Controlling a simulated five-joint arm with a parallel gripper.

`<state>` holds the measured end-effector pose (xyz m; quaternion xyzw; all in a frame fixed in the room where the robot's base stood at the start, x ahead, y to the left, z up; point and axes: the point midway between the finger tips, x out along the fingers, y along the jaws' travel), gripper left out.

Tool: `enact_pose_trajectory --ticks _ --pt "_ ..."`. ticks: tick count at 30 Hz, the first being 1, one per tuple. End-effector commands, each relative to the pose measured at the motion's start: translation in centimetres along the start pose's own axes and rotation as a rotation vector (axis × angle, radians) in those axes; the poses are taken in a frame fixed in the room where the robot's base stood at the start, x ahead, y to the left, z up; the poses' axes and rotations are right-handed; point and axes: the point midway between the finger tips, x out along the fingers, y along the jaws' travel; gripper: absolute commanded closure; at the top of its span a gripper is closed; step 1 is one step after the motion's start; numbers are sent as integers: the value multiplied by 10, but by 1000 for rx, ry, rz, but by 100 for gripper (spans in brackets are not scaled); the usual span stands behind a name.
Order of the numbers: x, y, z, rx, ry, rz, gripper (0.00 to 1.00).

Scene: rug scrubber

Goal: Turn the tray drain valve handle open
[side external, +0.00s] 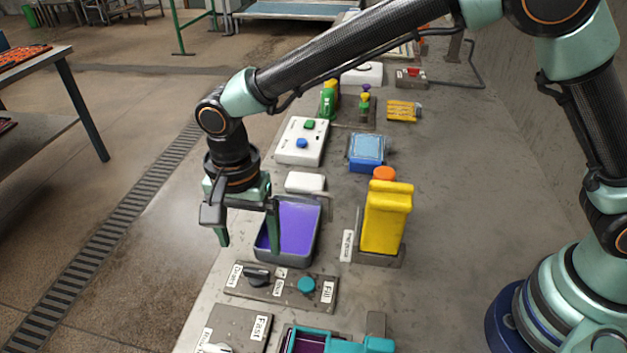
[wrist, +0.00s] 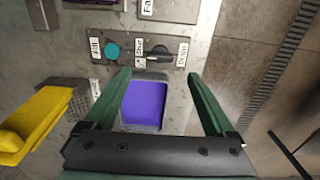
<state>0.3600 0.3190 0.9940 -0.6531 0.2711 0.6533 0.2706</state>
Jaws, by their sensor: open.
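The black drain valve handle (side external: 257,274) sits on a grey plate (side external: 322,304) beside a "Drain" label. It also shows in the wrist view (wrist: 158,58), between labels that read "Drain" and seemingly "Shut". Which label it points to is unclear. The tray (side external: 287,258) holds purple liquid (side external: 299,226) and stands just behind the plate. My gripper (side external: 248,243) is open and empty, with its green fingers pointing down at the tray's left side. In the wrist view, the fingers (wrist: 158,76) spread on either side of the tray, with the handle beyond the tips.
A teal knob (side external: 306,285) labelled "Fill" shares the plate. A yellow container (side external: 387,220) stands right of the tray. A white block (side external: 305,182) and a control box (side external: 302,141) lie behind. A panel labelled "Fast" (side external: 240,330) is in front. The bench's left edge is near my gripper.

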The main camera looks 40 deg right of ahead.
Motion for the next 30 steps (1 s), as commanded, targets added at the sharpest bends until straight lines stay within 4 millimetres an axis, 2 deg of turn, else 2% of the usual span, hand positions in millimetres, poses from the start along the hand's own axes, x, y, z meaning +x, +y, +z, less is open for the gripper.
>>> enact_pose_trajectory --ticks 1,6,12,17,25,29,30 --pt "12 1 0 0 0 5 10" --pt "43 1 0 0 0 4 10" --pt "67 0 0 -1 0 2 10" --pt "74 0 0 -1 0 -1 10" --pt "75 0 0 -1 0 -1 10" --pt "75 0 0 -1 0 -1 60" --pt "75 0 0 -1 0 -1 75"
